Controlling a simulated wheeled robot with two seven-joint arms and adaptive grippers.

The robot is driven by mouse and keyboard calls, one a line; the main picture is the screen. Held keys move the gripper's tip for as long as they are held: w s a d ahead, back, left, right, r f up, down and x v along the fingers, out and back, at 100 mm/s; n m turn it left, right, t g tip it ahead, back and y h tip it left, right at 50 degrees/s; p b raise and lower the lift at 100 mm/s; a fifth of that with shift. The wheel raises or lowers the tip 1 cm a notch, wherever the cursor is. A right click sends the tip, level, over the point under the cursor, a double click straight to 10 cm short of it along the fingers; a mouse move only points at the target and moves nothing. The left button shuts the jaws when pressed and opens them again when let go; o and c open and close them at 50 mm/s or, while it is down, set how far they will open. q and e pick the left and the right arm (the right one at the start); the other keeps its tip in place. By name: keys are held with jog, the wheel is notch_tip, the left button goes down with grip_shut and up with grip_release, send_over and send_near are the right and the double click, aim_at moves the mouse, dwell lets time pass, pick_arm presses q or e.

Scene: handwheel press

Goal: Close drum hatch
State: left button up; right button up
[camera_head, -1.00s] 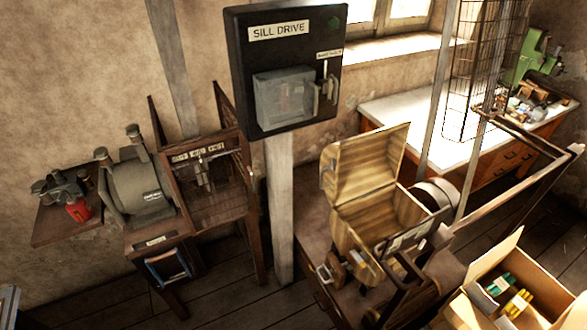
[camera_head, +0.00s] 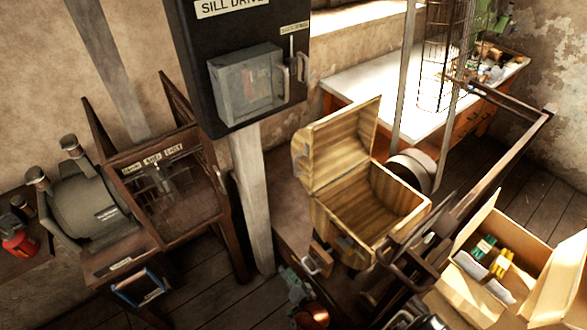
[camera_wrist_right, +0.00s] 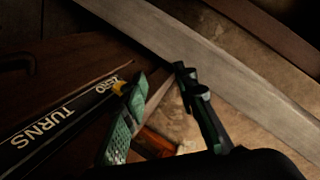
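The wooden drum (camera_head: 370,215) stands right of centre in the head view. Its curved hatch lid (camera_head: 340,145) is swung up and back, so the bare inside shows. My right gripper (camera_head: 298,290) is low in the head view, in front of and below the drum, apart from the lid. In the right wrist view, its green-padded finger and dark finger (camera_wrist_right: 160,100) are spread with nothing held between them. An orange-brown block (camera_wrist_right: 152,142) shows beyond them. The drum and lid cannot be made out in the wrist view. My left gripper is out of view.
A dark SILL DRIVE box (camera_head: 235,65) hangs on a grey post (camera_head: 250,200) left of the drum. A wooden bar frame (camera_head: 500,165) crosses at the right, near an open cardboard box (camera_head: 535,245). A white-topped bench (camera_head: 365,85) stands behind.

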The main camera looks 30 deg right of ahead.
jog(key=w+d+r+m+t+h+b, duration=0.1)
jog(key=w+r+m+t+h, duration=0.1)
jog(key=w+r+m, duration=0.35)
jog(key=w+d+r+m+t+h, duration=0.1)
jog(key=w+r+m+t+h, duration=0.15)
jog(key=w+r, duration=0.65)
jog(key=m+g+h+b, duration=0.4)
jog(key=m+g+h, duration=0.9)
jog(key=m, duration=1.9)
send_near(295, 174)
notch_tip(295, 174, up, 4)
jog(key=w+d+g+y, duration=0.1)
jog(key=w+d, duration=0.1)
jog(key=d, duration=0.1)
jog(key=x, duration=0.7)
jog(key=shift+s+d+r+b, duration=0.1)
jog(key=shift+b, duration=0.3)
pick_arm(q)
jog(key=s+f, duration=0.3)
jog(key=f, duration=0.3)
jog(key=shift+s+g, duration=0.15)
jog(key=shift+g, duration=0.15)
pick_arm(e)
grip_shut()
